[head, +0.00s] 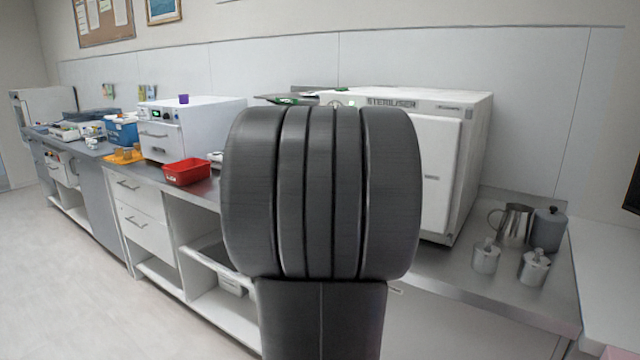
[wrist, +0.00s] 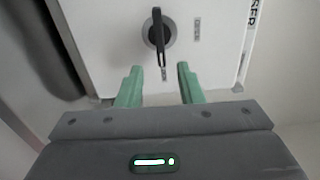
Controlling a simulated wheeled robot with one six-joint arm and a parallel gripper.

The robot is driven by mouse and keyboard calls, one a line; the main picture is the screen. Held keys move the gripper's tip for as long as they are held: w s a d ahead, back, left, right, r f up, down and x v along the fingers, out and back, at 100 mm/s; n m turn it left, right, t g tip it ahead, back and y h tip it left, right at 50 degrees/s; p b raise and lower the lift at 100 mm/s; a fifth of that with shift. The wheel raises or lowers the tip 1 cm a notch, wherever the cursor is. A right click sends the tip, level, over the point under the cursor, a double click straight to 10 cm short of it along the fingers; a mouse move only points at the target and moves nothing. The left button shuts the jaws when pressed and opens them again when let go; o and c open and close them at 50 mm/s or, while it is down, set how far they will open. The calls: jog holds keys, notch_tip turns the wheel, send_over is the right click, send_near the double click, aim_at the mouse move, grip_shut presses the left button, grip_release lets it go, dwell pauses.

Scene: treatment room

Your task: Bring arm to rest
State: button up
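My gripper (wrist: 160,82) shows in the wrist view with two green fingers spread apart and nothing between them. Beyond the fingertips is the white front of the steriliser with a black lever knob (wrist: 157,38) on a round grey base. The gap between fingers and knob is hard to judge. In the head view my dark arm fills the middle and hides the gripper and the left part of the steriliser (head: 450,105). Small green bits show above the arm.
A steel counter (head: 475,275) runs along the wall. A steel jug (head: 514,224), a grey canister (head: 548,229) and two small lidded pots stand right of the steriliser. A red bin (head: 187,172), a white cabinet device (head: 205,125) and a blue box (head: 121,133) stand left. The floor at left is clear.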

jog(key=w+d+n+p, duration=0.4)
jog(key=w+n, duration=0.2)
jog(key=shift+w+r, duration=0.25)
jog(key=shift+r, duration=0.15)
jog(key=shift+d, duration=0.1)
jog(key=shift+f, duration=0.1)
